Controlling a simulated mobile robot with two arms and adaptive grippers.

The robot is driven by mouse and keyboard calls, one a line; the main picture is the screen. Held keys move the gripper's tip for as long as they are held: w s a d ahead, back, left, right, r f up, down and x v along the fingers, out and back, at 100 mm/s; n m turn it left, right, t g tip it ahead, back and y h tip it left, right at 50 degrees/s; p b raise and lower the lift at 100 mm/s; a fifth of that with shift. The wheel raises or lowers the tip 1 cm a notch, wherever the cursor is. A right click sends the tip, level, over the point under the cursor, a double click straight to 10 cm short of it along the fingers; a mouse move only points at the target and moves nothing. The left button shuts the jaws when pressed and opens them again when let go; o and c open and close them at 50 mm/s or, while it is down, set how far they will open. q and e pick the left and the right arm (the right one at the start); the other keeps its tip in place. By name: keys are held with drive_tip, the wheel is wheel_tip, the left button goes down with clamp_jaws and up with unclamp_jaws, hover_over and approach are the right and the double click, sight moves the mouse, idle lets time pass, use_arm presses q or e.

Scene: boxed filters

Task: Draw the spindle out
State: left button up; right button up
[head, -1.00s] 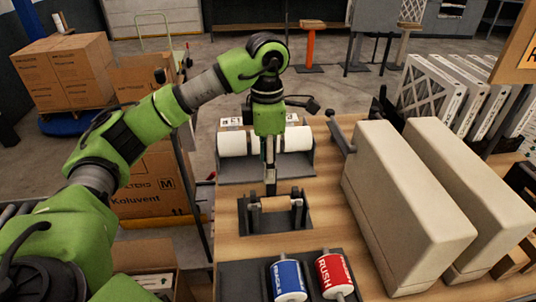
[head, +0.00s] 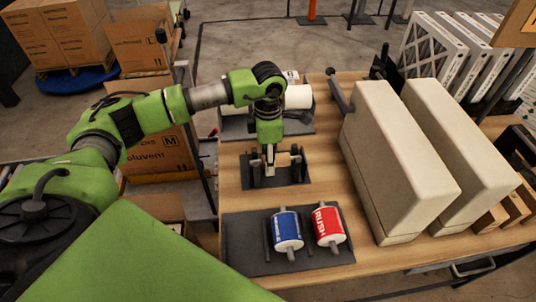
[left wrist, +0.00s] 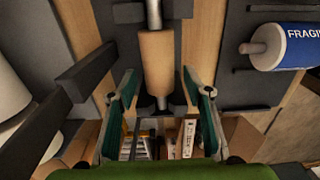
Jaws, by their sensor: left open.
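The spindle (left wrist: 154,14) is a grey metal rod through a bare brown cardboard core (left wrist: 157,62). It lies across a dark cradle stand (head: 300,179) on the wooden bench; the core shows small in the head view (head: 283,160). My left gripper (head: 268,170) points down over the left part of the stand and hides some of the spindle. In the left wrist view my left gripper (left wrist: 158,82) is open, with one green-backed finger on each side of the spindle's near end. I see no contact between fingers and rod. My right gripper is not in view.
A blue roll (head: 288,230) and a red roll (head: 328,226) lie on a dark tray (head: 240,255) in front. White rolls (head: 298,97) sit in a holder behind. Tall beige housings (head: 395,165) stand on the right. Bare bench lies between stand and housings.

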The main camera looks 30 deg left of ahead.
use_arm(q)
drive_tip(key=shift+f, duration=0.1)
clamp_jaws()
drive_tip(key=shift+r, duration=0.3)
drive_tip(key=shift+r+p, duration=0.95)
drive_tip(key=shift+r, duration=0.8)
drive_tip(key=shift+r+p, duration=0.55)
drive_tip(key=shift+r, duration=0.7)
drive_tip(key=shift+w+r+p, duration=0.1)
drive_tip(key=shift+r+p, duration=0.45)
drive_tip(key=shift+r, duration=0.55)
wheel_tip(320, 180, up, 7)
drive_tip(key=p, duration=0.3)
drive_tip(key=shift+f, duration=0.15)
